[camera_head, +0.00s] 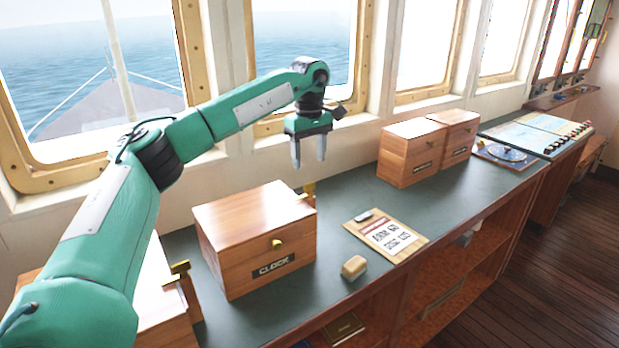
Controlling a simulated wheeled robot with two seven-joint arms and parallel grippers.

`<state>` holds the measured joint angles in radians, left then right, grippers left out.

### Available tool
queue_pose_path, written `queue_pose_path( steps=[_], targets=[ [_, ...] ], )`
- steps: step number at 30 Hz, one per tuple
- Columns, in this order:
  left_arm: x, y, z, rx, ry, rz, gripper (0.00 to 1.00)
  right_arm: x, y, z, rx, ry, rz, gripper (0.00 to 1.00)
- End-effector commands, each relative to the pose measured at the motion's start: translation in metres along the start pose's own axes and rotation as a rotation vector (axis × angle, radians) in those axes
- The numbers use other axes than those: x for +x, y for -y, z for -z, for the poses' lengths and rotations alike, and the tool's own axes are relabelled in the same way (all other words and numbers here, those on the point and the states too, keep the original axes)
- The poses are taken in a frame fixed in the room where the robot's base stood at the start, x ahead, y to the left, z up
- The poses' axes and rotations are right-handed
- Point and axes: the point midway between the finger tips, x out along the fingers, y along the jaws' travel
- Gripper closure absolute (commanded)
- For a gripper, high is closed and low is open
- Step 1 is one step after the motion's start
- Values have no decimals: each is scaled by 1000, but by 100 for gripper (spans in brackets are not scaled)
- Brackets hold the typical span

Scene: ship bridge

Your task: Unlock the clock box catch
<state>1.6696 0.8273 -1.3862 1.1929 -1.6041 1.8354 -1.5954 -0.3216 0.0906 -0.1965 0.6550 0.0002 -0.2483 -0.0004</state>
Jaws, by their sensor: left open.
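The clock box (258,238) is a wooden box with a black label reading CLOCK (273,265) on its front. It stands on the green counter with its lid down. A small brass catch (276,244) sits on its front above the label. Another brass piece (309,190) stands up at the box's far right corner. My left gripper (309,162) is open and empty, pointing down. In the picture its fingers are just above and beyond that brass piece; I cannot tell the exact gap. My right gripper is not in view.
A tan block (354,267) and a clipboard with a printed card (387,238) lie right of the clock box. Two more wooden boxes (411,153) stand farther along. Another box with brass fittings (155,290) is partly behind my left arm. Windows line the back. The counter's middle is clear.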

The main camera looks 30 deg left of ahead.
Motion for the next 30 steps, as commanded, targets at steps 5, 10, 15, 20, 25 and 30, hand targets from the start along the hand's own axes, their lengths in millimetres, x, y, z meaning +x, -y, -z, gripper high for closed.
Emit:
queue_pose_path(
  steps=[5, 10, 15, 20, 25, 30],
  targets=[
    [36, 1, 0, 0, 1, 3, 44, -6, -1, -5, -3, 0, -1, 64],
    [61, 0, 0, 1, 1, 2, 44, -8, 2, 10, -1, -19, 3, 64],
    [72, 0, -1, 1, 1, 0, 44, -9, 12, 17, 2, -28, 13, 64],
    [74, 0, -1, 1, 0, 0, 44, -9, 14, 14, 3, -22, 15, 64],
    [74, 0, 0, 1, 0, -1, 52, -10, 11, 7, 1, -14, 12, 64],
    [74, 0, 0, 1, 0, -1, 85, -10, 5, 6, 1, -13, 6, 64]
  ],
)
